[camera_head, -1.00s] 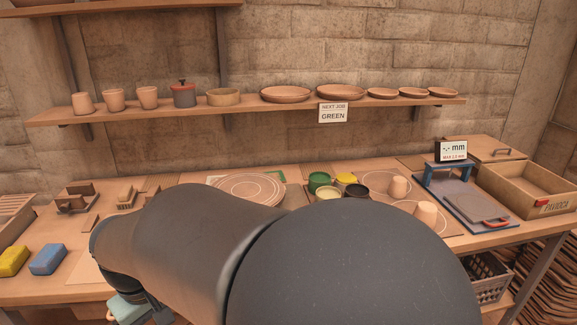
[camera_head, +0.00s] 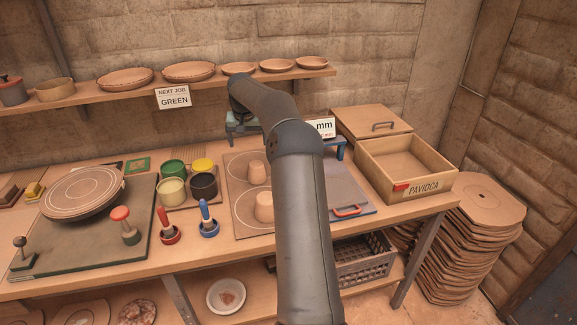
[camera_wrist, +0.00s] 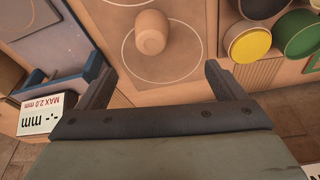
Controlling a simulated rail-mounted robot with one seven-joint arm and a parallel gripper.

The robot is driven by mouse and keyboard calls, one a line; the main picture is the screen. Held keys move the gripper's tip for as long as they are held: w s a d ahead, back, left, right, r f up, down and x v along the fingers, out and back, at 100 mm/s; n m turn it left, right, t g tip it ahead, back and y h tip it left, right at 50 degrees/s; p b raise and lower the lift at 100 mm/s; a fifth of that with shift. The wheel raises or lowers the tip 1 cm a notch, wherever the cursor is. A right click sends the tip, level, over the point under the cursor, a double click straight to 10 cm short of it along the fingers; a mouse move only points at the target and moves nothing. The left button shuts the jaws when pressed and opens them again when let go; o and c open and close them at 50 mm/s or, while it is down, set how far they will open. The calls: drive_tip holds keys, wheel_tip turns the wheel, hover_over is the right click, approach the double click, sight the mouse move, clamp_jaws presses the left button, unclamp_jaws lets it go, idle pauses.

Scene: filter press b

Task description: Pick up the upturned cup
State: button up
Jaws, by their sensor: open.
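Two small clay cups stand on a board with drawn circles (camera_head: 240,222), one behind the other. The rear cup (camera_head: 257,173) and the front cup (camera_head: 264,207) both look narrower at the top, as if mouth down. One cup also shows in the wrist view (camera_wrist: 151,33), inside a circle, with a rounded end facing the camera. My gripper (camera_wrist: 160,70) is open and empty, its fingers spread below that cup in the picture and apart from it. In the head view my gripper (camera_head: 241,128) is behind the board, partly hidden by my arm.
Paint pots (camera_head: 188,181) stand left of the board. Two brushes (camera_head: 207,220) stand in front of them. A gauge with a mm sign (camera_head: 324,127) and an open wooden box (camera_head: 407,168) are to the right. A shelf of dishes (camera_head: 190,88) runs above.

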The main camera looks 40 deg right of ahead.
sight(256, 164)
drive_tip(key=p+x, duration=0.1)
drive_tip(key=x, duration=0.3)
drive_tip(key=p+x, duration=0.1)
drive_tip(key=x, duration=0.3)
drive_tip(key=d+p+x, duration=0.1)
drive_tip(key=x, duration=0.3)
drive_tip(key=p+x, duration=0.1)
drive_tip(key=x, duration=0.1)
drive_tip(key=p+x, duration=0.1)
drive_tip(key=x, duration=0.1)
drive_tip(key=shift+s+d+f+p, duration=0.1)
drive_tip(key=shift+s+d+p, duration=0.15)
drive_tip(key=shift+d+p, duration=0.1)
drive_tip(key=shift+w+f, duration=0.15)
drive_tip(key=shift+f, duration=0.45)
drive_tip(key=c, duration=1.1)
